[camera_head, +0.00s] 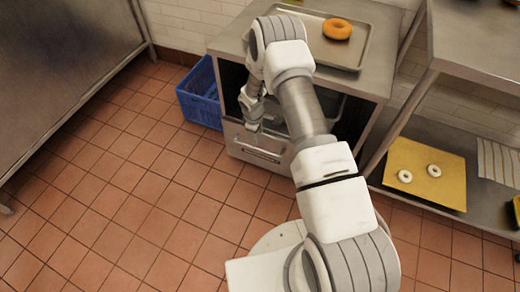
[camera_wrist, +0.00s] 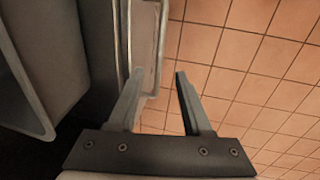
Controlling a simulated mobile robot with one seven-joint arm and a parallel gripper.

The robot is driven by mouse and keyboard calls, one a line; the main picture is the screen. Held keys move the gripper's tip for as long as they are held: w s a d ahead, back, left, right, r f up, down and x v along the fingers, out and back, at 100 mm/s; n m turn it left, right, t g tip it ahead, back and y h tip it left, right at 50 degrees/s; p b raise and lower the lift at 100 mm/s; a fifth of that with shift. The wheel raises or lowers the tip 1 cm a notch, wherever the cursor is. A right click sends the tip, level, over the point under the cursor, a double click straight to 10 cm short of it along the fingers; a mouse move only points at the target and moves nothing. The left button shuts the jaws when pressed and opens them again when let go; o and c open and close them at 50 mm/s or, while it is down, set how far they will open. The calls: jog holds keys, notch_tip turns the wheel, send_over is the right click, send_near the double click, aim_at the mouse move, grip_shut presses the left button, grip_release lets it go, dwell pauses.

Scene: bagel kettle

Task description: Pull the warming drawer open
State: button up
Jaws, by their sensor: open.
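The warming drawer's steel front (camera_head: 258,155) with a bar handle is low on the front of the steel cabinet. My gripper (camera_head: 254,125) is just above and in front of it, pointing down, its fingers small in this view. In the wrist view my gripper (camera_wrist: 160,74) is open with nothing clamped between the fingers. A pale metal strip of the drawer front (camera_wrist: 146,45) runs past the left fingertip and partly into the gap between the fingers. I cannot tell whether the finger touches it. My arm hides the cabinet's right part in the head view.
A tray (camera_head: 352,57) with one bagel (camera_head: 337,29) rests on the cabinet top. A blue crate (camera_head: 199,95) stands close on the left. A shelf at right holds a yellow board (camera_head: 425,172) with two pale rings. Tiled floor before the drawer's left part is clear.

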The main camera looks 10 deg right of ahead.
aim_at(260, 149)
jog(key=f+b, duration=0.1)
jog(key=f, duration=0.3)
jog(key=w+d+f+b, duration=0.1)
jog(key=f, duration=0.3)
jog(key=w+f+b, duration=0.1)
jog(key=f+b, duration=0.1)
jog(key=f, duration=0.2)
jog(key=shift+d+f, duration=0.15)
jog(key=shift+d, duration=0.05)
grip_shut()
dwell(0.9)
